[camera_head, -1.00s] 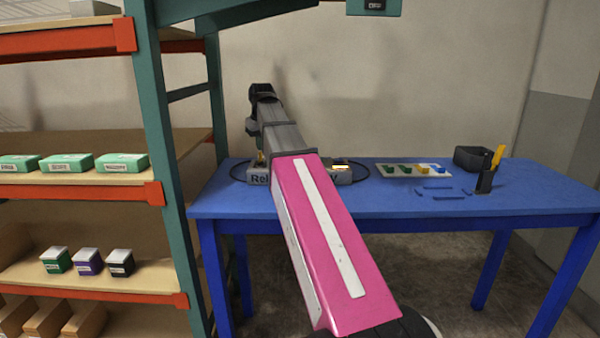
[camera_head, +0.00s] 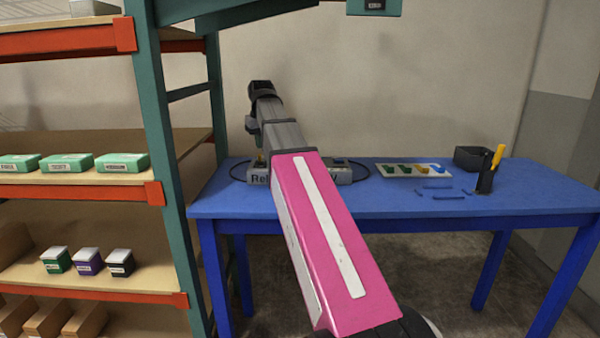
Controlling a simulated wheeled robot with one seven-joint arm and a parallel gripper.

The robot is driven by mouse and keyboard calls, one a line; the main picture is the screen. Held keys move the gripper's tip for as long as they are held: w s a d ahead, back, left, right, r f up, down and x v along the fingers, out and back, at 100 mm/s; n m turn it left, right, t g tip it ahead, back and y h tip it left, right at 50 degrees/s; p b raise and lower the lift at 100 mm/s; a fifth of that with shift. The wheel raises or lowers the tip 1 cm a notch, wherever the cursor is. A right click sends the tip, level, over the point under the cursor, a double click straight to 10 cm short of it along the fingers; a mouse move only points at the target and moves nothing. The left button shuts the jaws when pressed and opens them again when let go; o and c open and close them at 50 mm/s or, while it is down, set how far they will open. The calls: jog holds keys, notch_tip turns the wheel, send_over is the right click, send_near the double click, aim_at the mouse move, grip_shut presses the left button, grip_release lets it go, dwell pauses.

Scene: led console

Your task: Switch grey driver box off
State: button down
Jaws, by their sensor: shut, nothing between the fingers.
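A grey box (camera_head: 342,176) sits at the back left of the blue table, with dark lettering starting "Re" on its front. My pink and grey arm crosses in front of it and hides its middle. Its left end shows beside the arm with a small yellowish part on top. On its right end a dark part shows on top, with no bright light. The switch cannot be made out.
The blue table (camera_head: 400,208) also bears a white tray (camera_head: 413,171) with coloured parts, loose blue pieces, a dark bin (camera_head: 474,158) and a holder with a yellow-handled tool (camera_head: 497,157). A shelf rack (camera_head: 165,150) stands close at left. Black cables curve beside the grey box.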

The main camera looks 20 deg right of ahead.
jog(key=r, duration=0.5)
jog(key=shift+w+d+r, duration=0.1)
jog(key=shift+w+r, duration=0.25)
jog(key=shift+s, duration=0.1)
dwell(0.4)
